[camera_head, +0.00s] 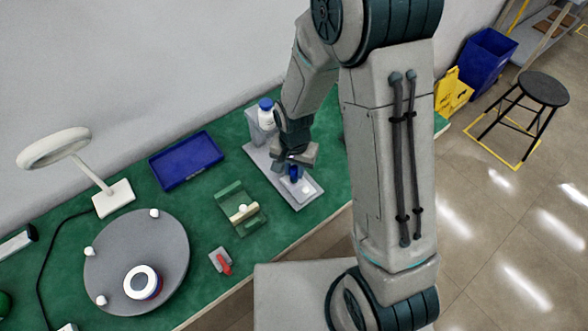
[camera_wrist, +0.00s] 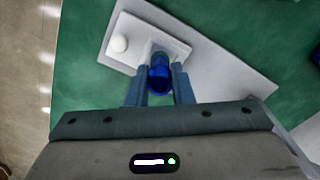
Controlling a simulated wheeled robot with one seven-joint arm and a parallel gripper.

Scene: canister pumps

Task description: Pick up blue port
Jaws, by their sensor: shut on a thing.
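The blue port (camera_wrist: 160,74) is a small glossy blue cylinder between the two fingers of my gripper (camera_wrist: 160,90) in the wrist view. My gripper is shut on it. In the head view the blue port (camera_head: 295,173) shows just below my gripper (camera_head: 297,165), over the front part of a light grey plate (camera_head: 305,190). The plate also shows in the wrist view (camera_wrist: 225,75), with a white round knob (camera_wrist: 118,43) on its raised pad. I cannot tell whether the port still touches the pad.
A white bottle with a blue cap (camera_head: 265,112) stands behind my gripper. A blue tray (camera_head: 186,160), a green fixture (camera_head: 240,208), a red-handled clamp (camera_head: 222,262), a grey turntable (camera_head: 120,245) and a lamp (camera_head: 112,195) stand left on the green table (camera_head: 205,205).

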